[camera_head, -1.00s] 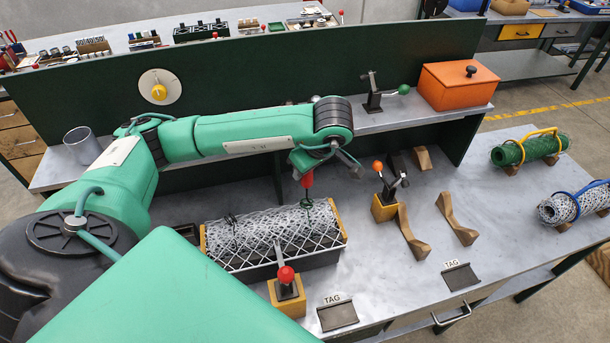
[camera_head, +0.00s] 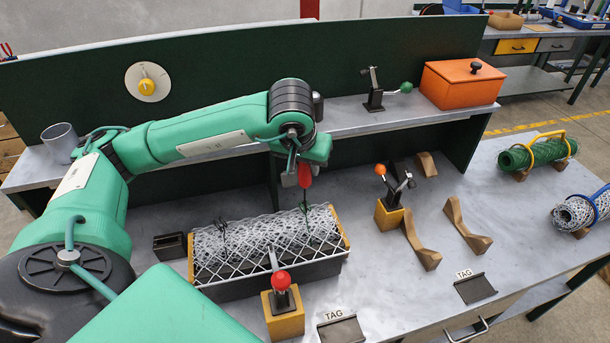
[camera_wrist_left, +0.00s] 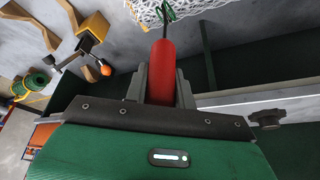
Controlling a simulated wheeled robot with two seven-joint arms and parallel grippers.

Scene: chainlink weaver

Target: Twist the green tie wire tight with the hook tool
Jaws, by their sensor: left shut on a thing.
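My left gripper (camera_head: 304,160) is above the white mesh roll (camera_head: 250,245) and shut on the red handle of the hook tool (camera_wrist_left: 163,75). The handle (camera_head: 304,178) points down, with its thin shaft reaching toward the right part of the roll. In the left wrist view, the green tie wire (camera_wrist_left: 170,11) shows as a small loop at the mesh, right by the tool's far end. I cannot tell whether the hook is through it. Another dark tie (camera_head: 221,231) stands on the left part of the roll. My right gripper is not in view.
A red-knobbed clamp (camera_head: 282,290) stands in front of the roll, and an orange-knobbed clamp (camera_head: 389,195) stands to its right. Wooden cradles (camera_head: 422,245) lie farther right. A shelf (camera_head: 350,122) with an orange box (camera_head: 460,85) runs behind. Bench between tag holders and cradles is clear.

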